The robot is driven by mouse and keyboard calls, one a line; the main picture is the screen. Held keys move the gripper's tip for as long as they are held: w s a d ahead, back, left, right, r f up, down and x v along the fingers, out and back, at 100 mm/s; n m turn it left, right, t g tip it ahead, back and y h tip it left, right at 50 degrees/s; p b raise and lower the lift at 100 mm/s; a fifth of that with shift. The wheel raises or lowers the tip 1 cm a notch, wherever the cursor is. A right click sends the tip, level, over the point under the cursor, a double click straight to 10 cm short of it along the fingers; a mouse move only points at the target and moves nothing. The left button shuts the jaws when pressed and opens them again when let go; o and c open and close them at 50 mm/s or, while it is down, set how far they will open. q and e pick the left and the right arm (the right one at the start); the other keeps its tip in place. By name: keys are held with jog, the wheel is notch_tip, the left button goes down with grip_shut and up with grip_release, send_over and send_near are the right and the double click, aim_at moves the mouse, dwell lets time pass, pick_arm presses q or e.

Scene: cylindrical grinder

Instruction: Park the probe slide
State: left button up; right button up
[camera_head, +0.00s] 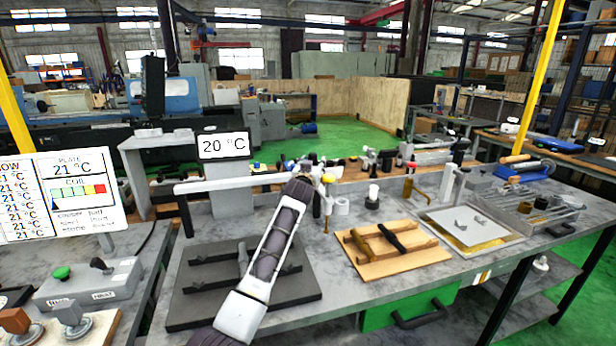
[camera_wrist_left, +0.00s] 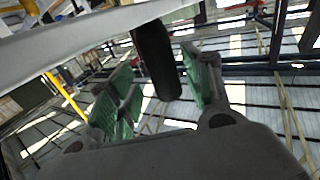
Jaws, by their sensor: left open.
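A long pale grey horizontal bar (camera_head: 225,183), which looks like the slide arm, runs across a grey column (camera_head: 232,204) under a 20 °C display. A thin probe with a brass-coloured tip (camera_head: 326,222) hangs near its right end, by a yellow knob (camera_head: 328,178). My left arm reaches up to this end, and its gripper is mostly hidden in the head view. In the left wrist view my left gripper (camera_wrist_left: 158,62) is open, its green-padded fingers on either side of a dark rounded handle (camera_wrist_left: 155,58). Contact cannot be told. My right gripper is out of view.
A dark flat plate (camera_head: 205,312) lies below my left arm. A wooden board with tools (camera_head: 385,270) and a pale tray (camera_head: 460,247) lie to the right. A control box (camera_head: 92,285) and a temperature screen (camera_head: 75,190) stand at left.

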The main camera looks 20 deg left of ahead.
pick_arm(q)
jog(key=s+d, duration=0.1)
jog(key=s, duration=0.8)
jog(key=shift+s, duration=0.2)
dwell(0.3)
jog(key=shift+s, duration=0.1)
dwell(0.4)
